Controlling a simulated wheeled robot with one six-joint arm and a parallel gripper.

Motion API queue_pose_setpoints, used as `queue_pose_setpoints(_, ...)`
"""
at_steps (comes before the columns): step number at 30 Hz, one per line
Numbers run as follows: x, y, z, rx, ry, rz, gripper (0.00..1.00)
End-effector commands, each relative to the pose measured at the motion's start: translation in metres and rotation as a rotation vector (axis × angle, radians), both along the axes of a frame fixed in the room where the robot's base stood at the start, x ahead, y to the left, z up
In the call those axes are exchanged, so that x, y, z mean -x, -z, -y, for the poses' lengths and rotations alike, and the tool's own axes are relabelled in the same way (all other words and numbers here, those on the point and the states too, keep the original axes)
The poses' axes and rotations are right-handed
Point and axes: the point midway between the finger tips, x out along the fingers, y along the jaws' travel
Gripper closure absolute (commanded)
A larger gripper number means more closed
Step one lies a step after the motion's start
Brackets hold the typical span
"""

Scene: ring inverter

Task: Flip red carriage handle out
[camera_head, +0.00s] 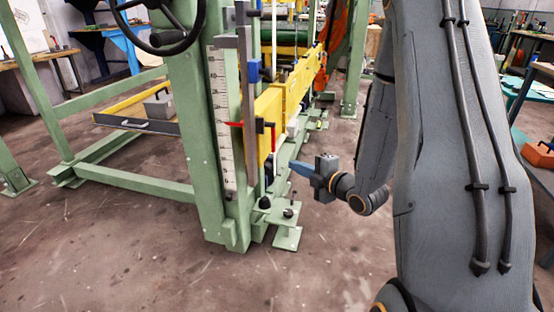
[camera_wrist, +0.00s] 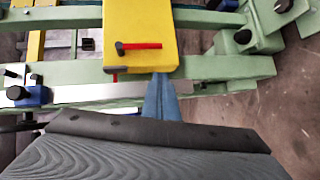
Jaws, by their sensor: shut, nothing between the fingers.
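The yellow carriage (camera_head: 268,110) sits on the green machine frame beside a vertical scale. Its red handle (camera_head: 273,138) hangs down along the carriage face from a black knob. In the wrist view the red handle (camera_wrist: 144,46) lies flat across the yellow carriage (camera_wrist: 140,20), with the black knob at its left end. My gripper (camera_head: 296,166), with blue fingers, is to the right of the carriage and lower than the handle. In the wrist view my gripper (camera_wrist: 161,78) is shut and empty, its tips at the carriage's near edge, apart from the handle. Contact with the carriage cannot be told.
A red pointer (camera_head: 235,124) crosses the white scale (camera_head: 220,120). A blue clamp (camera_head: 252,70) sits above on the post. The green base foot (camera_head: 287,238) juts out below. A black handwheel (camera_head: 165,25) is at the upper left. The floor in front is clear.

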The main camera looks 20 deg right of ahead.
Motion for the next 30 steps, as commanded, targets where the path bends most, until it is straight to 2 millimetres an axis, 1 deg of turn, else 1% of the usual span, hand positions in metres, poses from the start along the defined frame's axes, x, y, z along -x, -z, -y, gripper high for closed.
queue_pose_setpoints(1, 0.000, 0.009, 0.001, 0.008, -0.016, 0.045, 1.00)
queue_pose_setpoints(6, 0.004, 0.009, 0.002, 0.035, -0.055, 0.182, 1.00)
queue_pose_setpoints(9, 0.006, 0.008, 0.003, 0.042, -0.064, 0.221, 1.00)
queue_pose_setpoints(22, 0.005, 0.006, 0.002, 0.044, -0.068, 0.234, 1.00)
queue_pose_setpoints(26, -0.005, 0.006, -0.003, 0.045, -0.070, 0.235, 1.00)
queue_pose_setpoints(30, -0.025, 0.007, -0.012, 0.045, -0.071, 0.235, 1.00)
